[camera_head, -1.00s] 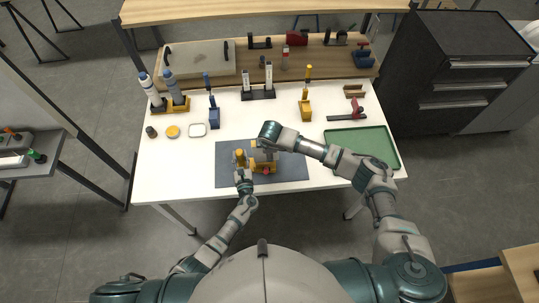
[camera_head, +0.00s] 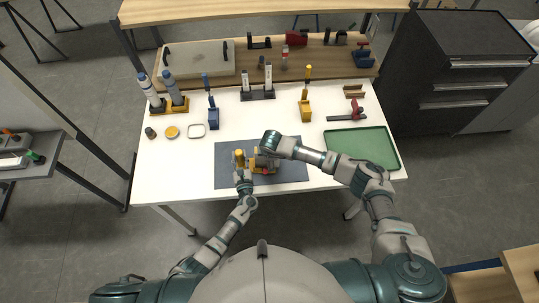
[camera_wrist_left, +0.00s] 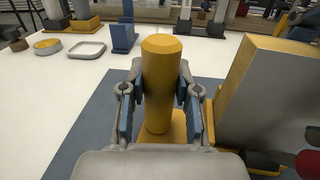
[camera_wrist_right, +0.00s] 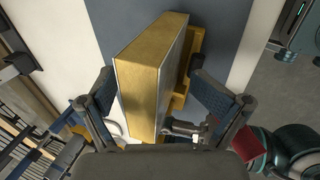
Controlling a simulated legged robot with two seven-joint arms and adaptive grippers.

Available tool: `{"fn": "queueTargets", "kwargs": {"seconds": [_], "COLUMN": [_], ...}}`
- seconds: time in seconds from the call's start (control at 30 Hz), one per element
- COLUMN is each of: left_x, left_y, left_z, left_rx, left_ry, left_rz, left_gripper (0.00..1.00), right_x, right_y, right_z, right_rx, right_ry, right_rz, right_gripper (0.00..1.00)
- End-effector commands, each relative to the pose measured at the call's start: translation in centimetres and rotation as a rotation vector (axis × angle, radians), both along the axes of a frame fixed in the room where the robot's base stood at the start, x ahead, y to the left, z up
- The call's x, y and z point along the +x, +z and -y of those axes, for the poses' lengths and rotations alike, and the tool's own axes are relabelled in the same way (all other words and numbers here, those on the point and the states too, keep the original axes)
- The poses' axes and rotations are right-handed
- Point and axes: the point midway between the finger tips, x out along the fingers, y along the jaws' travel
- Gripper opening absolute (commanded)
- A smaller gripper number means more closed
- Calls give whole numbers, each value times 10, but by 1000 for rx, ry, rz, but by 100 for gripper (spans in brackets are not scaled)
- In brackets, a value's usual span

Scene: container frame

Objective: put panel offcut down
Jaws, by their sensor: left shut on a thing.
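The panel offcut (camera_wrist_right: 138,85), a thick yellow-edged block with grey faces, stands on edge at a yellow fixture (camera_wrist_right: 196,45) on the dark mat. It also shows at the right of the left wrist view (camera_wrist_left: 265,95). My right gripper (camera_wrist_right: 165,100) has its fingers spread on both sides of the offcut, with a visible gap at the right finger. My left gripper (camera_wrist_left: 160,110) is shut on the upright yellow handle (camera_wrist_left: 160,75), beside the offcut. In the head view, the arms partly hide the offcut.
The dark mat (camera_head: 228,178) lies at the table's front edge. A green tray (camera_head: 365,147) is at the right. Bottles, a yellow lid (camera_head: 172,132), a blue tool stand (camera_head: 213,118) and a yellow tool stand (camera_head: 305,112) stand behind. White table between is clear.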

Motion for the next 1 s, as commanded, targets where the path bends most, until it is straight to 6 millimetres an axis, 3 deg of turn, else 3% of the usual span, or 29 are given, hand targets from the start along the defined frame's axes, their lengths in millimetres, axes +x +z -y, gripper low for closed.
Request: {"fn": "queueTargets", "kwargs": {"seconds": [0.17,0.63,0.8,1.0], "left_x": [-1,-1,-1,-1], "left_y": [-2,-2,-3,-3], "left_z": [0,0,0,0], "left_rx": [0,0,1,1], "left_ry": [0,0,0,0], "left_rz": [-4,-5,-5,-5], "left_gripper": [0,0,0,0], "right_x": [-2,-29,-33,-33], "right_y": [12,103,115,117], "right_z": [0,0,0,0], "right_rx": [3,3,1,1], "right_ry": [1,2,0,0], "right_rz": [3,4,3,2], "right_gripper": [90,90,90,90]}}
